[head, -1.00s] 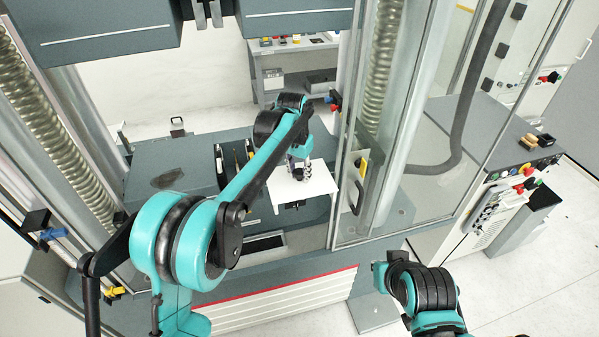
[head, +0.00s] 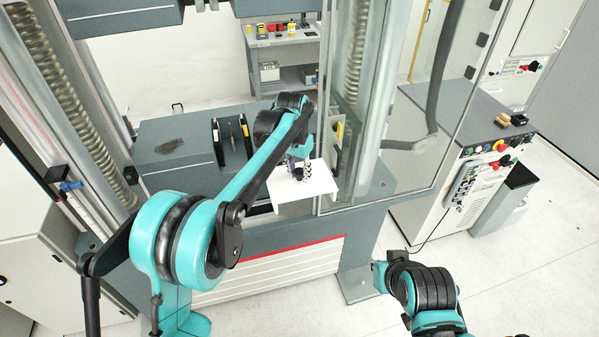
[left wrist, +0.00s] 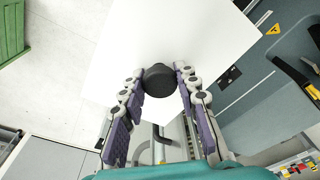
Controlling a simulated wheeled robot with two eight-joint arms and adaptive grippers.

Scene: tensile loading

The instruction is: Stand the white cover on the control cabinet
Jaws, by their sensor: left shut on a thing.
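The white cover (head: 321,184) is a flat white plate hanging from my left gripper (head: 300,172), in front of the testing machine. In the left wrist view the cover (left wrist: 185,35) fills the upper middle, and the gripper (left wrist: 160,82) has its fingers on both sides of the cover's round black knob (left wrist: 159,79). The control cabinet (head: 456,205) stands to the right, with a dark grey top, a button panel (head: 496,155) and a white vented front. The cover is well apart from it. My right arm shows at the lower right, but its gripper is out of view.
The testing machine's clear guard door (head: 400,110) and its columns stand between the cover and the cabinet's top. Small wooden and black items (head: 511,119) lie at the top's right edge. Floor in front is clear.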

